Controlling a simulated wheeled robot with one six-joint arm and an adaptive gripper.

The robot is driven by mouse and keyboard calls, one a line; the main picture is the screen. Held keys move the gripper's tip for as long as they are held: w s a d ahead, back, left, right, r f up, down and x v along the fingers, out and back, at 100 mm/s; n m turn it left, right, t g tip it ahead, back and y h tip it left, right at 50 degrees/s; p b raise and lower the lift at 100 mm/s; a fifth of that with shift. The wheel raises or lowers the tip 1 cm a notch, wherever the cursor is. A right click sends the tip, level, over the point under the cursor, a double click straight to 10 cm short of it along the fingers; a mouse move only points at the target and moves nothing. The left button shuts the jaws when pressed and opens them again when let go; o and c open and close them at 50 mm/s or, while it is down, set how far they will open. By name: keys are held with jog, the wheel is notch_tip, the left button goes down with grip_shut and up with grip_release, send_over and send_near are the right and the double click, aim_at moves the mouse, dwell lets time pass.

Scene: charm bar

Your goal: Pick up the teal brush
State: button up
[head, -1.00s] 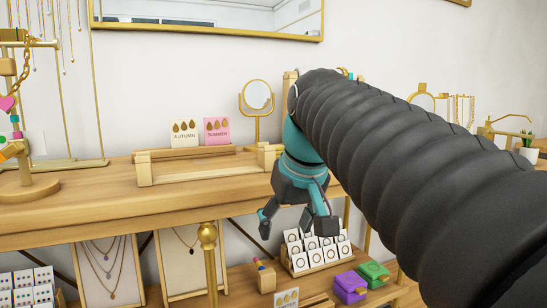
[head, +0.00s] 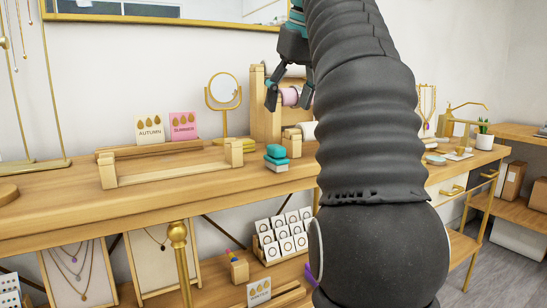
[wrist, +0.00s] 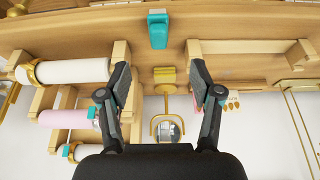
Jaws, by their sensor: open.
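The teal brush (head: 277,153) sits on the wooden counter in the head view, a small block with a teal top and a pale lower part, just right of the round mirror's foot. In the wrist view the teal brush (wrist: 157,30) lies near the top edge, beyond my fingertips and roughly centred between them. My gripper (head: 288,96) is up above the counter, higher than the brush and apart from it. In the wrist view my gripper (wrist: 160,76) has its two fingers wide apart with nothing between them.
A wooden rack with rolls, one pink (head: 290,96), stands behind my gripper. A gold round mirror (head: 224,90) and a card holder with cards (head: 183,126) stand to the left. A low wooden stand (head: 170,172) lies at the counter's front. Ring cards (head: 285,235) are below.

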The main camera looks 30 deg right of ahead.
aim_at(279, 147)
jog(key=b+x, duration=0.5)
jog(key=x, duration=0.8)
jog(key=shift+s+d, duration=0.1)
jog(key=shift+d, duration=0.05)
jog(key=shift+r, duration=0.1)
grip_shut()
